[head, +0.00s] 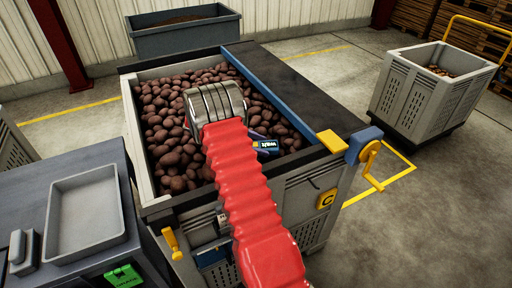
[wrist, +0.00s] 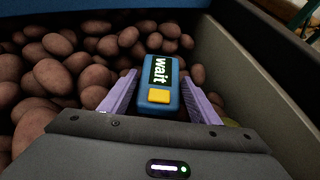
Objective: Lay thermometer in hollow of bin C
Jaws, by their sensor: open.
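The thermometer is a blue handheld device (wrist: 160,85) with a yellow button and a screen reading "wait". In the wrist view it lies among the potatoes, between the two purple fingers of my gripper (wrist: 159,78), with a gap on each side. It also shows in the head view as a small blue and yellow shape (head: 266,145) beside the red sleeve of my arm. My gripper is open around it. A large grey bin (head: 133,130) full of reddish-brown potatoes lies under my arm.
A dark flat belt with a blue edge (head: 290,80) runs along the bin's right side. A grey tray (head: 85,215) sits on a dark cabinet at left. Another grey bin (head: 425,90) stands at right, and a dark bin (head: 185,38) behind. Open floor lies at right.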

